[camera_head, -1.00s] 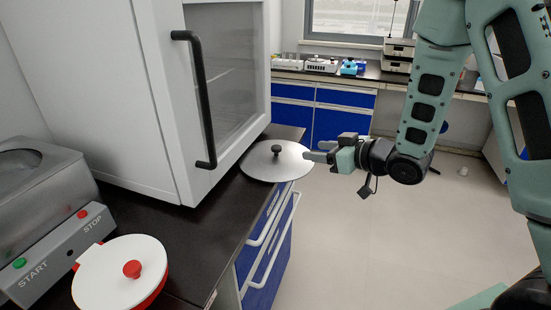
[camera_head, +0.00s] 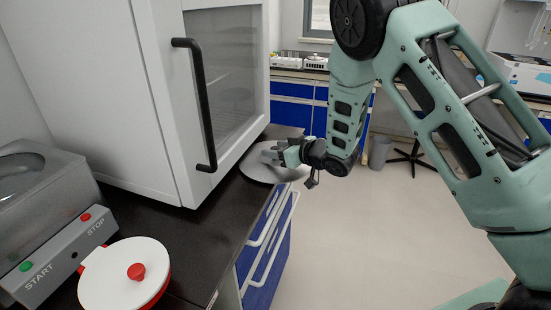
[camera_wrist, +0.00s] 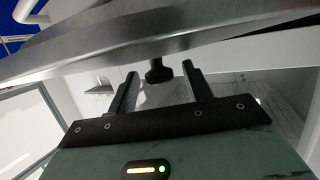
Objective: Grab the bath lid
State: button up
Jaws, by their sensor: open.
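The bath lid, a flat grey metal disc (camera_head: 256,170) with a black knob, lies on the dark bench beside the white cabinet, near the bench's right edge. My gripper (camera_head: 270,154) is over the lid at knob height and hides the knob in the head view. In the wrist view the lid (camera_wrist: 90,52) crosses the top as a grey band. The black knob (camera_wrist: 158,73) shows between the tips of my open fingers (camera_wrist: 160,76), with gaps on both sides.
A tall white cabinet (camera_head: 160,120) with a black handle (camera_head: 203,105) stands close left of the lid. A white lid with a red knob (camera_head: 110,275) and a START/STOP device (camera_head: 60,255) are at front left.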

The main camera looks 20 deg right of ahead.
jog(key=shift+w+a+f, duration=0.1)
jog(key=shift+w+a, duration=0.1)
jog(key=shift+w, duration=0.15)
jog(key=shift+c, duration=0.2)
grip_shut()
